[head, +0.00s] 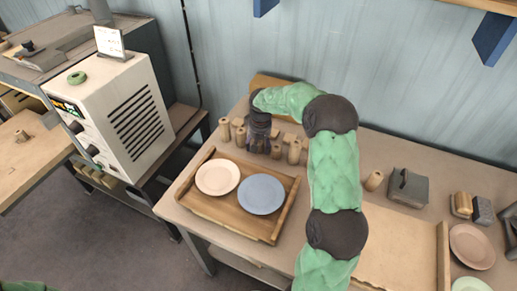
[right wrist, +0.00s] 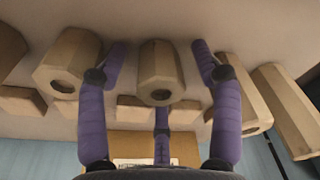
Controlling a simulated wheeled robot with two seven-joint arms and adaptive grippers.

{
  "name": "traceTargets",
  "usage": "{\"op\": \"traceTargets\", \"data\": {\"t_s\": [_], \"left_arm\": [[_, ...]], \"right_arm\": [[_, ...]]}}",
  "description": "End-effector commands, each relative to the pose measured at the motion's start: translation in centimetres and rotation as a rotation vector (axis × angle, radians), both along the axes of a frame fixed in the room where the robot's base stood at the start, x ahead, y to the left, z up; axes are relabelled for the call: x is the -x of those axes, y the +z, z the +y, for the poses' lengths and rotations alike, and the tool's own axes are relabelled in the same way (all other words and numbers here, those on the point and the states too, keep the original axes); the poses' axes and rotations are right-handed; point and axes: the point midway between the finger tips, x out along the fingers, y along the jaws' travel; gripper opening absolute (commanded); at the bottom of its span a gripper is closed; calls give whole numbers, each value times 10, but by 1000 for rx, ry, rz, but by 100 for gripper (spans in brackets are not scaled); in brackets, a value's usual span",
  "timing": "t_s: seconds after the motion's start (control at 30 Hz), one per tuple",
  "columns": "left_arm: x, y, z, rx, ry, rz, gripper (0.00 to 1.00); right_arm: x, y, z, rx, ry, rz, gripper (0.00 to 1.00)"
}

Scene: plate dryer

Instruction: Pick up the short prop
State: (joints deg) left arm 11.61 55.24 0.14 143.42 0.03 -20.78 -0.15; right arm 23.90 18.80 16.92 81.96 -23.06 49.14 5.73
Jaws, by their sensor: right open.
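Several tan props stand on the table around my right gripper (head: 259,142), which shows in the head view behind the tray. In the right wrist view my right gripper (right wrist: 159,50) is open. A short faceted prop (right wrist: 158,72) with a hole in its end is between its purple fingers. I see gaps on both sides of it, so it is not gripped. A wider prop (right wrist: 70,62) with a hole is just left of the fingers. Longer props (right wrist: 288,105) are on the right. The gripper hides part of the group in the head view. My left gripper is out of view.
A wooden tray (head: 228,226) with a pink plate (head: 217,177) and a blue plate (head: 262,194) lies in front of the props. A taller prop (head: 294,151) stands close right of the gripper. A grey box (head: 408,187) is farther right. The wall is behind.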

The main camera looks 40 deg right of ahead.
Motion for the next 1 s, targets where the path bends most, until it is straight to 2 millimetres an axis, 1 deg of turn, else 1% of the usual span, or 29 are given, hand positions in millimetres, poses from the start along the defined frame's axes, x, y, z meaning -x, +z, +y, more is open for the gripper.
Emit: {"op": "traceTargets", "data": {"t_s": [0.17,0.2,0.27,0.3,0.37,0.4,0.77,0.87,1.0], "left_arm": [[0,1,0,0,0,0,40],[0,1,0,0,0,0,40],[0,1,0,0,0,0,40],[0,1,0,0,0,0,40],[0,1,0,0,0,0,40],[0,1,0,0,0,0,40],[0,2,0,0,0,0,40],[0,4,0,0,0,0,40],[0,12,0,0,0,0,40]], "right_arm": [[0,1,0,0,0,-1,66],[0,1,0,0,0,-1,54],[0,1,0,0,0,-1,37],[0,1,0,0,0,-1,26],[0,1,0,0,0,-1,9],[0,1,0,0,0,-1,4],[0,2,0,0,0,-1,4],[0,6,0,0,0,-1,4],[-1,19,0,1,0,-3,4]]}}
